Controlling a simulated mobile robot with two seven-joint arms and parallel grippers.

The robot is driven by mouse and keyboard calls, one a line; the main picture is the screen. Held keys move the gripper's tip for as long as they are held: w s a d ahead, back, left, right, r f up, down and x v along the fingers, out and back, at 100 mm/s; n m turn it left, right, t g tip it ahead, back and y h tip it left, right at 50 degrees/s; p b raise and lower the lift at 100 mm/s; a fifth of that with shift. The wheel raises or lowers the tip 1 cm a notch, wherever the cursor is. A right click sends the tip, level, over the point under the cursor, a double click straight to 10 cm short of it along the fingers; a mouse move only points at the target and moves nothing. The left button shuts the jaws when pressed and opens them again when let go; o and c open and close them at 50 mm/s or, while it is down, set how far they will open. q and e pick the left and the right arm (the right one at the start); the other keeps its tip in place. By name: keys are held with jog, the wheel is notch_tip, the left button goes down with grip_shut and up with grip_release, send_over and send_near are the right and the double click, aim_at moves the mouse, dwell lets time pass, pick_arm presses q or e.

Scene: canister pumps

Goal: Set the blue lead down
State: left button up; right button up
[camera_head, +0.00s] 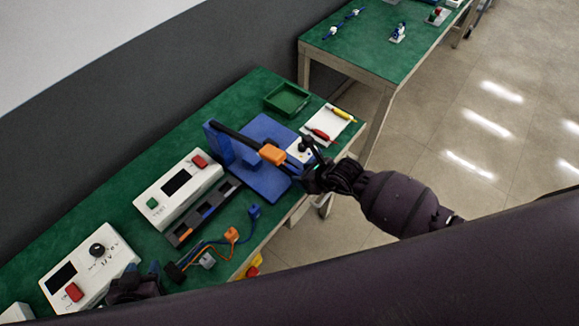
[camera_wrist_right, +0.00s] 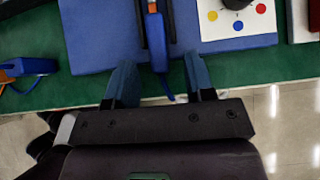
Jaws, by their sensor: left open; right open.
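The blue lead (camera_head: 254,211) lies on the green bench, its blue plug near the front edge and its wire running left into a bundle with orange and grey leads. The right wrist view shows a blue plug (camera_wrist_right: 32,67) at the left, apart from the fingers. My right gripper (camera_head: 312,172) is at the front of the blue fixture. Its fingers (camera_wrist_right: 160,82) are apart, with a thin blue tip between them below a black and blue lever; contact cannot be told. My left gripper (camera_head: 137,284) is low at the left, dark and partly hidden by my arm.
The blue fixture (camera_head: 262,188) has an orange-marked lever (camera_head: 272,154). White meter boxes (camera_head: 178,188) and a slotted black tray (camera_head: 205,213) stand left. A green bin (camera_head: 287,98) and a white mat (camera_head: 345,116) with red and yellow items lie behind. Another bench (camera_head: 375,50) is further back.

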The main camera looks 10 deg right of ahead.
jog(key=shift+c, duration=0.3)
grip_shut()
jog(key=shift+r, duration=0.1)
